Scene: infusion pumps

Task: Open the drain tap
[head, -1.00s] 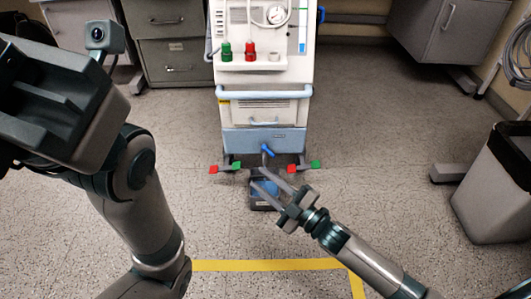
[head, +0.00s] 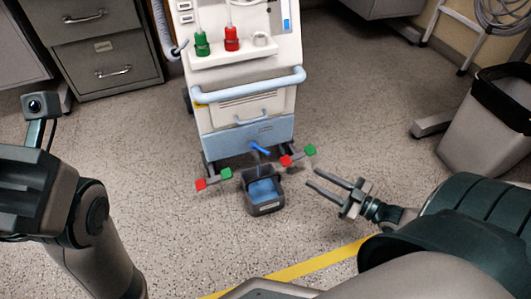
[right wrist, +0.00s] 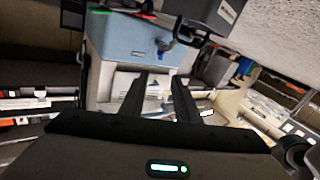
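The drain tap shows as a small blue handle (head: 261,150) low on the front of the pump cart (head: 245,143). The handle lies slanted, sideways across the outlet. A faint pale streak runs below it. A dark tub (head: 268,207) with blue liquid in it stands on the floor under the tap. My right gripper (head: 313,179) is open and empty, to the right of the tub and apart from the tap. Its parted fingers also show in the right wrist view (right wrist: 158,82). My left arm is at the left edge; its fingers are out of view.
The cart's feet end in red (head: 201,185) and green (head: 310,150) tips beside the tub. A grey bin (head: 481,135) stands at the right, cabinets (head: 107,50) at the back left. Yellow tape (head: 310,266) crosses the floor in front. Floor around the tub is clear.

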